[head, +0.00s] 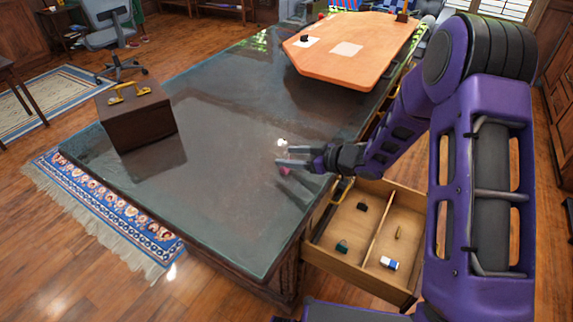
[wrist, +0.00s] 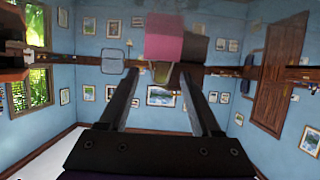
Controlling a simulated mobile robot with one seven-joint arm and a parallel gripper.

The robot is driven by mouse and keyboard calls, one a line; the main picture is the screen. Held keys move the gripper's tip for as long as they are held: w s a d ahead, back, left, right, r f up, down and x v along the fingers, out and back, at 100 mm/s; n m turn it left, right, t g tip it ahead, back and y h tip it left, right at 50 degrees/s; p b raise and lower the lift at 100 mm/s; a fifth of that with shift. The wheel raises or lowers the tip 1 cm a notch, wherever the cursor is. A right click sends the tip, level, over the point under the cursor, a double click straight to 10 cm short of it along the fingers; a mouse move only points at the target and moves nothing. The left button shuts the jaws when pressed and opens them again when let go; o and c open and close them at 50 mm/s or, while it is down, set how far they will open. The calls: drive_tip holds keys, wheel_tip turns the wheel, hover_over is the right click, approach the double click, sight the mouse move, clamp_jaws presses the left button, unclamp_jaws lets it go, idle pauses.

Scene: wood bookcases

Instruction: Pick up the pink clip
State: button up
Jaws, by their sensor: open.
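The pink clip (head: 285,170) is a small pink spot on the dark desk top, partly hidden by my gripper (head: 282,157) in the head view. My gripper is open and empty, low over the desk, with its fingers pointing left. In the wrist view, which looks upside down, the clip (wrist: 177,47) shows as a pink block with a dark side, just beyond my open fingertips (wrist: 160,74). A thin greenish loop below the block lies in line with the gap between the fingers. I cannot tell whether the fingers touch the clip.
A small white object (head: 282,142) stands just behind my fingers. A brown box (head: 137,120) with a yellow handle sits at the desk's left. An orange board (head: 350,62) lies at the back. An open drawer (head: 330,248) with several small items juts out below the arm.

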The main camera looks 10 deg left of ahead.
clamp_jaws()
idle(0.4)
